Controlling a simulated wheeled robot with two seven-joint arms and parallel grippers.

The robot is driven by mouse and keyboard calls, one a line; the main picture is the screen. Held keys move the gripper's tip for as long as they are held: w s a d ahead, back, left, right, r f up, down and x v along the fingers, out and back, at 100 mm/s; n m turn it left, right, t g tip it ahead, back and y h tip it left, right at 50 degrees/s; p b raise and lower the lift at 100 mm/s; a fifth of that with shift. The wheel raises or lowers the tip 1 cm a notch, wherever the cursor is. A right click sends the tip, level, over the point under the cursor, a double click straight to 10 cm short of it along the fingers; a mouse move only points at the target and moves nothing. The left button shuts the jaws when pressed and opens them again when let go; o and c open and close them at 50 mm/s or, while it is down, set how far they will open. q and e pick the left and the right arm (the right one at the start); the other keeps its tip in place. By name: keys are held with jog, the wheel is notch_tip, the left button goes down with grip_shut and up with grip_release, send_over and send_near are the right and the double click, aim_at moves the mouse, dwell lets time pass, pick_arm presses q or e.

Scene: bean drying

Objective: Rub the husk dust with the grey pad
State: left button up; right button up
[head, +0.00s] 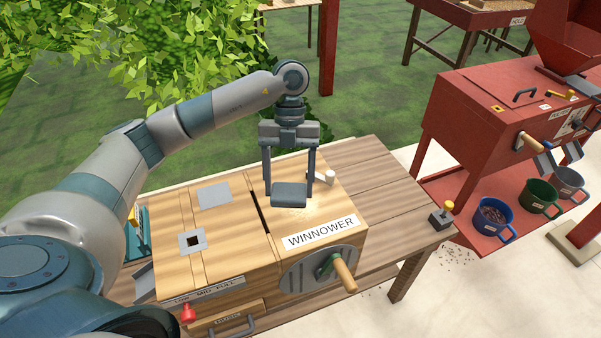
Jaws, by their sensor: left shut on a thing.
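The grey pad (289,197) is between the fingers of my left gripper (289,184), which is shut on it. The gripper points down over the right part of the wooden winnower's top (235,225). The pad is at or just above that top; I cannot tell whether it touches. Pale specks that look like husk dust (314,211) lie on the wood just right of the pad. The pad and fingers hide the wood behind them. My right gripper is not in view.
A white knob (329,177) stands close right of the gripper. A crank with a wooden handle (344,276) sticks out in front. A small lever box (440,217) stands at the table's right end. Right are a red machine (470,110) and blue (494,216), green and grey buckets.

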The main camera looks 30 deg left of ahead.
aim_at(278, 193)
pick_arm(q)
jog(key=a+n, duration=0.1)
jog(key=s+n+t+h+p, duration=0.1)
jog(key=n, duration=0.1)
jog(key=a+n, duration=0.1)
jog(key=n, duration=0.1)
jog(key=shift+s+a+r+h, duration=0.3)
jog(key=shift+s+a+r, duration=0.05)
jog(key=shift+r, duration=0.05)
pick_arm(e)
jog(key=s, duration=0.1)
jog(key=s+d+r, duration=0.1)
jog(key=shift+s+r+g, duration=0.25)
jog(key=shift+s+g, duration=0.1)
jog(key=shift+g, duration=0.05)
pick_arm(q)
jog(key=shift+d+f, duration=0.1)
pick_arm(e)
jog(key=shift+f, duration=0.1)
